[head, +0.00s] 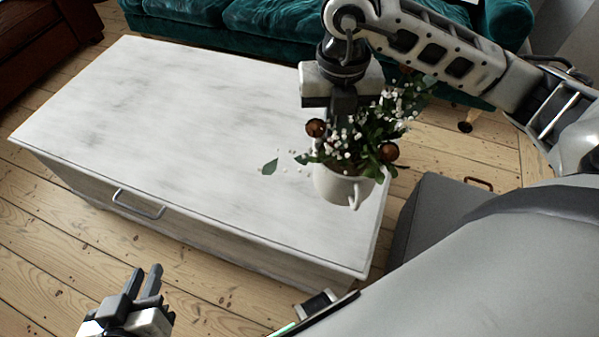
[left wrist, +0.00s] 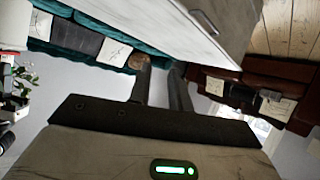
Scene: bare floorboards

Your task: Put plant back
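The plant (head: 372,140) has green leaves, small white flowers and brown round heads, in a white mug-like pot (head: 338,187) with a handle. It is over the right end of the white table (head: 190,120); I cannot tell whether the pot touches the top. My right gripper (head: 343,118) points down into the foliage and appears shut on the plant; leaves hide its fingertips. Leaves also show at the left edge of the left wrist view (left wrist: 22,82). My left gripper (head: 144,281) is empty, left of my body in front of the table, its two fingers apart (left wrist: 162,85).
The tabletop is otherwise bare, with a metal handle (head: 138,204) on its front side. A teal sofa (head: 260,25) stands behind it and a brown leather seat (head: 35,40) at the back left. A grey box-like piece (head: 435,215) stands right of the table. Floorboards are clear at left.

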